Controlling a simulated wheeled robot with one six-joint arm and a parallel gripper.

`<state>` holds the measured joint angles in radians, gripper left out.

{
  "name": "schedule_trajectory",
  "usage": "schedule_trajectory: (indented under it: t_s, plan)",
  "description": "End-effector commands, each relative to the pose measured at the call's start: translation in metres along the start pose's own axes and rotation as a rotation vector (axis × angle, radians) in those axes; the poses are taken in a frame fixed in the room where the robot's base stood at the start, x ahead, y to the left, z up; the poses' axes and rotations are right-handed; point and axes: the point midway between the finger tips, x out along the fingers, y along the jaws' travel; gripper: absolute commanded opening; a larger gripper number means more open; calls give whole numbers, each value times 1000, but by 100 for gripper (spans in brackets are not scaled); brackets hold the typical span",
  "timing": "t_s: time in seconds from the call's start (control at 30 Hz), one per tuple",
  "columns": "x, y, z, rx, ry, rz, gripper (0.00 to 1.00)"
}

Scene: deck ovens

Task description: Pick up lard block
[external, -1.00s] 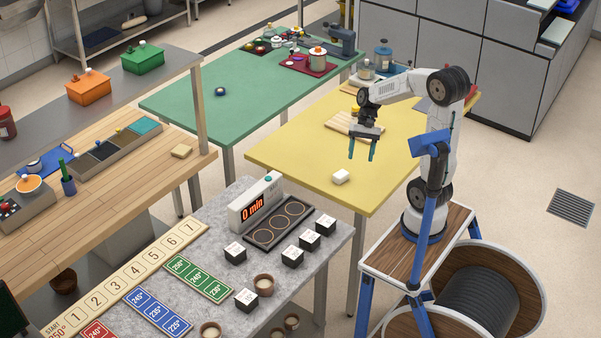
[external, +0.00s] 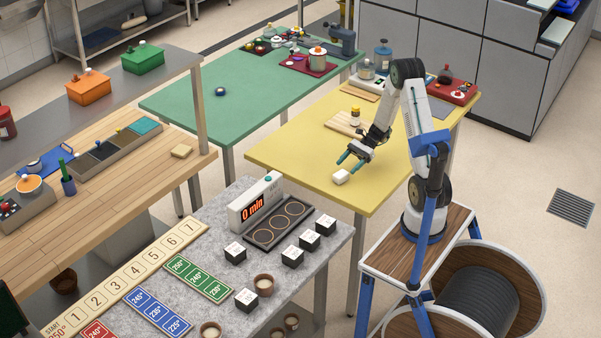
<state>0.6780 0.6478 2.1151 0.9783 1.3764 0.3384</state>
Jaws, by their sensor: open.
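The lard block is most likely the small white block (external: 340,177) on the yellow table (external: 290,150), near its front edge. My gripper (external: 347,164) is just above and behind the block, tilted down toward it, with its teal fingers apart. The fingers look empty. Whether a fingertip touches the block cannot be told from this view.
A red tray (external: 452,91) and a blue jar (external: 382,57) stand farther back. The yellow table's left part is clear. The grey counter (external: 215,210) stands in front.

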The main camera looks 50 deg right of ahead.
Motion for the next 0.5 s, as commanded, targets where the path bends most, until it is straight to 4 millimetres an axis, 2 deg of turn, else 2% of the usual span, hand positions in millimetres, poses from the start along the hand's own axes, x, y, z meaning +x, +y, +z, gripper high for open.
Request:
schedule_trajectory:
  t_s: [0.17,0.4,0.5]
  plan:
    - [16,2,-2,2,-1,3,64]
    - [51,6,-7,0,0,4,64]
    - [58,6,-7,-1,0,2,64]
